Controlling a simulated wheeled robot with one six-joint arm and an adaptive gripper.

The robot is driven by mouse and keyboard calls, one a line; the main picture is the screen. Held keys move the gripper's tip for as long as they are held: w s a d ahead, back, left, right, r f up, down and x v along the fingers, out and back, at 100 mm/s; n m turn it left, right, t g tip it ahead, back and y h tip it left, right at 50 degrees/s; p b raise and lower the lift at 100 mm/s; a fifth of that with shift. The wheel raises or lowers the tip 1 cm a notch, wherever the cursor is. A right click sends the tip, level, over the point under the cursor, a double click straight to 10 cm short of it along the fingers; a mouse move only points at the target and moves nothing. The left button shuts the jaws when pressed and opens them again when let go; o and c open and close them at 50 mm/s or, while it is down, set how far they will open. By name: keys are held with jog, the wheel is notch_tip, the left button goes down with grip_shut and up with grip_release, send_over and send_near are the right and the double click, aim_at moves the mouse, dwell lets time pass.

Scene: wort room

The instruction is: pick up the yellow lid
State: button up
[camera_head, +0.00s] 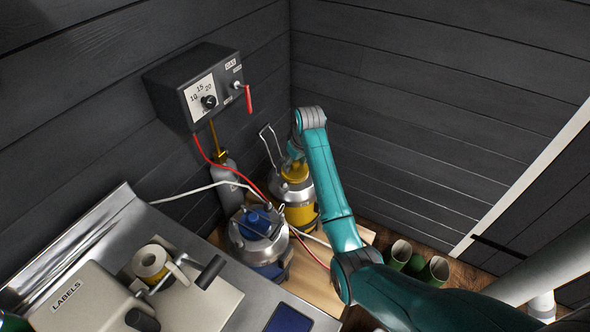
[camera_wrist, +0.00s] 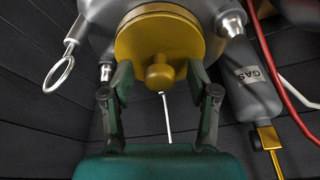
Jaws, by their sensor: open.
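The yellow lid (camera_wrist: 148,42) is a round disc with a knob (camera_wrist: 160,76) at its middle, on top of a metal keg. In the wrist view my gripper (camera_wrist: 160,78) is open, with one finger on each side of the knob. I cannot tell whether the fingers touch it. In the head view the yellow lid (camera_head: 294,172) sits on the yellow-banded keg (camera_head: 301,205) near the corner, and my arm's end partly hides it.
A blue-lidded keg (camera_head: 258,238) stands just in front, with red and white hoses around it. A grey gas bottle (camera_head: 228,182) and a gas control box (camera_head: 205,85) are at the left wall. A label machine (camera_head: 75,300) is at front left.

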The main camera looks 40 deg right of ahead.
grip_shut()
